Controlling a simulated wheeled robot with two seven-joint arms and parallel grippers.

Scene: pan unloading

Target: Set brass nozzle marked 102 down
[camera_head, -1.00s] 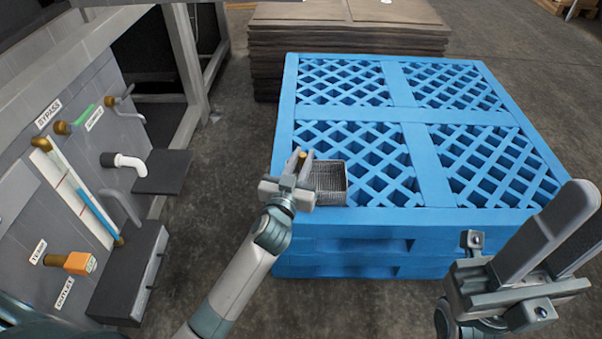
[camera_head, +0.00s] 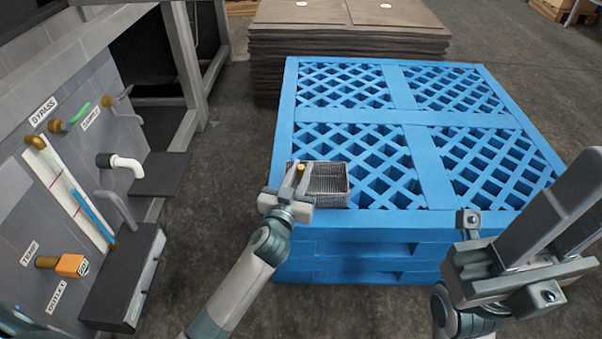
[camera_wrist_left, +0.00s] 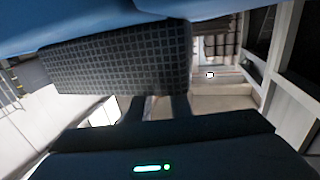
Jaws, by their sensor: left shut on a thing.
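The brass nozzle (camera_head: 301,167) shows as a small brass tip between the fingers of my left gripper (camera_head: 298,174). My left gripper is shut on it at the left end of a grey wire-mesh basket (camera_head: 347,186). The basket sits on the near-left corner of the blue pallet (camera_head: 436,190). I cannot tell whether the nozzle touches the basket floor, and its marking is not readable. In the left wrist view the mesh basket (camera_wrist_left: 120,60) is close beside the fingers. My right gripper (camera_head: 585,195) is empty at the lower right, with its fingers apart.
A grey panel (camera_head: 25,205) with labelled pipes, a white elbow (camera_head: 128,165) and an orange fitting (camera_head: 71,265) stands at the left. Dark stacked sheets (camera_head: 345,40) lie behind the pallet. The pallet top right of the basket is clear.

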